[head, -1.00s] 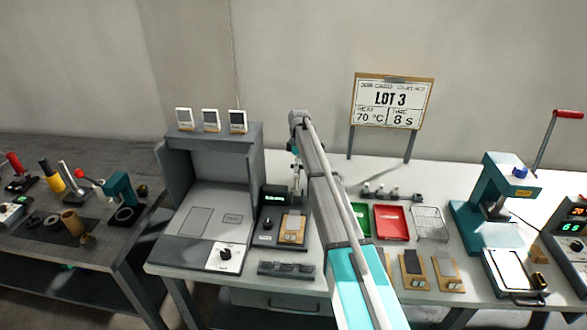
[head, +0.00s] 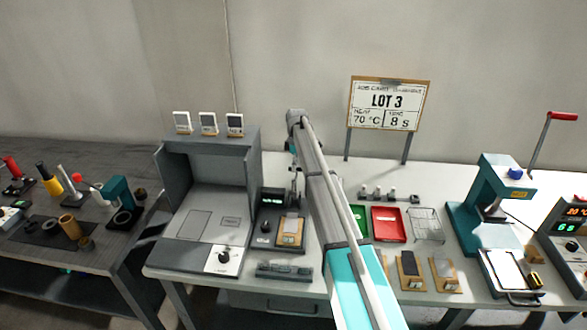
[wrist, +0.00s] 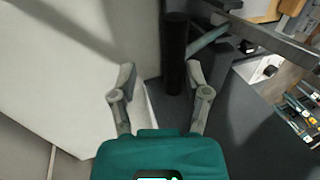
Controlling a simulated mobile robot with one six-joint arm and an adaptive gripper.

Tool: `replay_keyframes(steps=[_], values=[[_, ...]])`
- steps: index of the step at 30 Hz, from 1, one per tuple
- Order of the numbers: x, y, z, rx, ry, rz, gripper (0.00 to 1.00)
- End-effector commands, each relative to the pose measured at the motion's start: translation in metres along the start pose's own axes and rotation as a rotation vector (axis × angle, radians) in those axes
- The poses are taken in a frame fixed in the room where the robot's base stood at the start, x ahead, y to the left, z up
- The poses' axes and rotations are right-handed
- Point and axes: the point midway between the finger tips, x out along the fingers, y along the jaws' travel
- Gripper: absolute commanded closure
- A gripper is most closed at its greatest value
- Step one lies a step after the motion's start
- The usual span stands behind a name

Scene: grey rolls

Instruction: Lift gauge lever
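The gauge (head: 265,240) is a dark unit with a small lit display (head: 273,197) and a knob. It stands on the white bench just right of the grey cabinet, and a wooden-backed sample (head: 291,232) lies on its plate. My gripper is above and behind it in the head view, mostly hidden by my arm. In the wrist view my gripper (wrist: 160,75) is open, with nothing between its fingers. A dark upright cylinder (wrist: 175,50) stands just beyond the right finger, with a grey bar beside it. I cannot tell which part is the lever.
The grey cabinet (head: 250,165) with small white cards on top stands close on the left. Right of my arm are a green tray, a red tray (head: 388,225), a wire basket (head: 426,224) and a teal press (head: 490,215). A LOT 3 sign (head: 389,103) stands behind.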

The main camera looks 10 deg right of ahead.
Motion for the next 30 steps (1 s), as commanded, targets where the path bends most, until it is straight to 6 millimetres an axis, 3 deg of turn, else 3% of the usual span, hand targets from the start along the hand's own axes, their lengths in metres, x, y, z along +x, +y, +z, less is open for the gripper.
replay_keyframes(steps=[30], values=[[-0.04, 0.036, -0.001, 0.001, -0.001, 0.003, 0.41]])
